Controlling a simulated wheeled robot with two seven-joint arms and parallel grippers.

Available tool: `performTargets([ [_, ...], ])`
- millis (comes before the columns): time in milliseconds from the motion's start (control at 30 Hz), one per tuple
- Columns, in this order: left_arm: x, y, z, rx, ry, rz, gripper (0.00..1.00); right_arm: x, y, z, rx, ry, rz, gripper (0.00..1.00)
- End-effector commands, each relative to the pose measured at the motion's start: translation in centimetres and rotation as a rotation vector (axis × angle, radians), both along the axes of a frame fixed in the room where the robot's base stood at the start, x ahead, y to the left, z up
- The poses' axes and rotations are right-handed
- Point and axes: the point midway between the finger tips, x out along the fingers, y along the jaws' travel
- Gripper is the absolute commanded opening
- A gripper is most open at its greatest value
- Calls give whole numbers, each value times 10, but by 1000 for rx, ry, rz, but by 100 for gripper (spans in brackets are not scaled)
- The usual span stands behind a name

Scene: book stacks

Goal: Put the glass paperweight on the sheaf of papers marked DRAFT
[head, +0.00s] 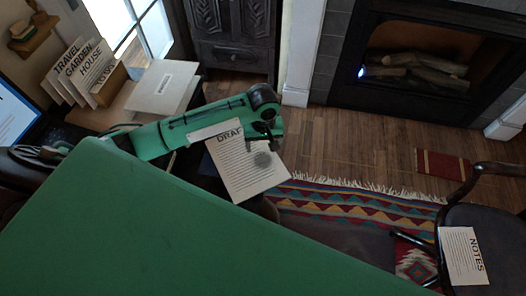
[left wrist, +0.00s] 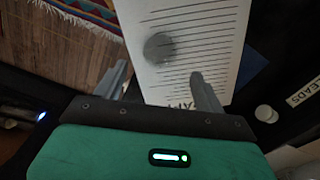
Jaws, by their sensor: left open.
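The sheaf of papers marked DRAFT (head: 240,182) lies under my left gripper, its heading partly hidden by the arm. It also fills the upper middle of the left wrist view (left wrist: 205,25). The glass paperweight (head: 262,160) shows as a round grey see-through shape over the printed lines of the sheaf. In the left wrist view the paperweight (left wrist: 158,47) appears on the sheet, just beyond the fingertips. My left gripper (head: 268,138) is open, with nothing between its fingers (left wrist: 158,70). My right gripper is not in view.
Upright sheets marked TRAVEL, GARDEN and HOUSE (head: 82,72) stand at the left, near a pale folder (head: 160,88). A NOTES sheet (head: 463,255) lies on a dark chair at the right. A white round object (left wrist: 266,113) and a LEADS label (left wrist: 305,92) sit beside the sheaf.

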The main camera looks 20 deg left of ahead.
Motion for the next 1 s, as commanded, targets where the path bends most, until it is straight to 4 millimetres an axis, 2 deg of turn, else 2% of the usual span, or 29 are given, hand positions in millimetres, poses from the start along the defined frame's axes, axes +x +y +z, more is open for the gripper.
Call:
performTargets([
  [100,0,0,22,-2,-2,0,72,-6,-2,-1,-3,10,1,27],
  [300,0,0,40,0,0,1,72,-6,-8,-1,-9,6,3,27],
  [633,0,0,42,0,0,1,72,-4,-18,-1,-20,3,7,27],
  [1000,0,0,42,-1,1,0,72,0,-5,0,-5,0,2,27],
])
